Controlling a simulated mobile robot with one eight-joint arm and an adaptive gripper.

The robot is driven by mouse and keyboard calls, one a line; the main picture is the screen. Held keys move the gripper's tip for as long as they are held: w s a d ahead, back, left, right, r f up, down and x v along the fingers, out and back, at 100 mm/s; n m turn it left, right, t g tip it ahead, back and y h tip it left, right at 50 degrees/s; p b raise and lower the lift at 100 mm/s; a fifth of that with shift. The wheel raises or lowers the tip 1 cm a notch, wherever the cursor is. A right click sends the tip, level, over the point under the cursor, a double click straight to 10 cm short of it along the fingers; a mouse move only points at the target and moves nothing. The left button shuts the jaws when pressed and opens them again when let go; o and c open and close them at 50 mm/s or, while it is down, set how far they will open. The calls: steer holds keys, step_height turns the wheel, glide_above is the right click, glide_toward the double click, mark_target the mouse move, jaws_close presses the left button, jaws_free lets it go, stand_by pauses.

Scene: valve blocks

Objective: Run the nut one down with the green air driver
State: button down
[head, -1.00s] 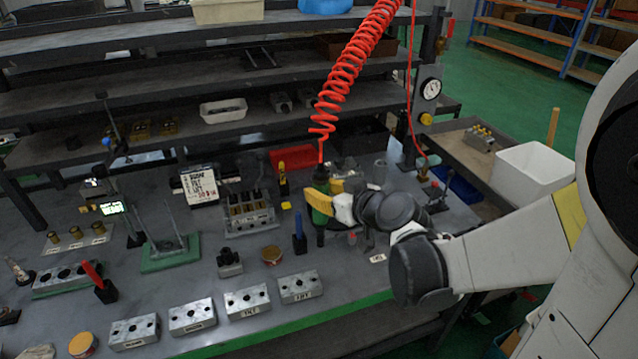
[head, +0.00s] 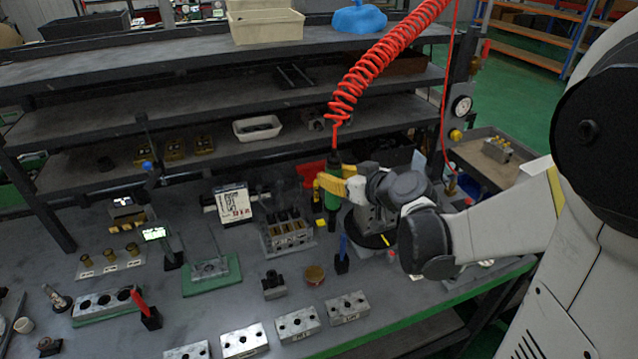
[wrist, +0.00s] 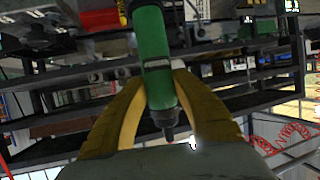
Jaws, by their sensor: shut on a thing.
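My gripper (head: 338,184), with yellow fingers, is shut on the green air driver (head: 332,198). The driver is upright above the bench, and a red coiled hose (head: 375,62) runs up from its top. In the wrist view the fingers lie on both sides of the green driver body (wrist: 155,60). I cannot tell which nut is nut one. A block with several upright dark-topped parts (head: 287,232) stands just left of the driver.
Several grey valve blocks (head: 298,323) line the bench front. A blue-handled tool (head: 342,255), a round tin (head: 315,275) and a small dark block (head: 273,285) stand before the driver. A dark round base (head: 372,240) is under my arm. Shelves (head: 200,110) rise behind.

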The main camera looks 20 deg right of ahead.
steer(key=w+d+r+p, duration=0.3)
steer(key=d+r+p, duration=0.7)
steer(key=d+r, duration=0.3)
steer(key=shift+w+r+m+h, duration=0.4)
steer(key=shift+r, duration=0.05)
